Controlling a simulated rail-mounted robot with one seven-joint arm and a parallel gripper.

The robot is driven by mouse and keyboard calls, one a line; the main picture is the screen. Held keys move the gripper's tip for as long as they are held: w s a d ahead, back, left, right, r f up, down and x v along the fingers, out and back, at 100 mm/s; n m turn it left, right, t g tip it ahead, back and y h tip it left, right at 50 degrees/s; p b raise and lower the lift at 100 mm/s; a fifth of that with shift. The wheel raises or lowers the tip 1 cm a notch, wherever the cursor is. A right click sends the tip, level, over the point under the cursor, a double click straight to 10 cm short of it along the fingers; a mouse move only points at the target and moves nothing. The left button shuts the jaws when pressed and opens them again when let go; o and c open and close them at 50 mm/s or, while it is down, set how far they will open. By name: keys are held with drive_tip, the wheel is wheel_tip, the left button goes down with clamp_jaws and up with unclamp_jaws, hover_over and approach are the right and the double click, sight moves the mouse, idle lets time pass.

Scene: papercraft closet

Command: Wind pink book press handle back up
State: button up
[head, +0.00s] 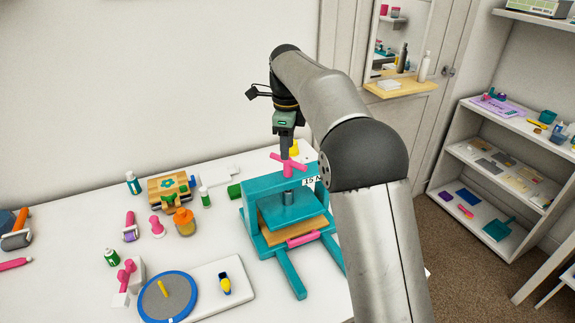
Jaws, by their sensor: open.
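The teal book press (267,189) stands on the white table in the head view. Its pink cross-shaped handle (276,158) sits on top of the press, above a dark screw and a teal pressing plate (291,208). A tan board lies under the plate, with a gap between them, and a pink bar (303,239) lies at the front of the press. My gripper (286,156) points down over the handle, with its dark fingers at the handle's hub. The fingers overlap the handle in this view, and I cannot tell whether they touch it.
A round blue-rimmed mat (187,311) lies at the front. A white shelf unit (463,125) stands at right. My arm hides the press's right side.

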sight(288, 162)
wheel_tip(288, 162, down, 6)
drive_tip(key=shift+r, duration=0.1)
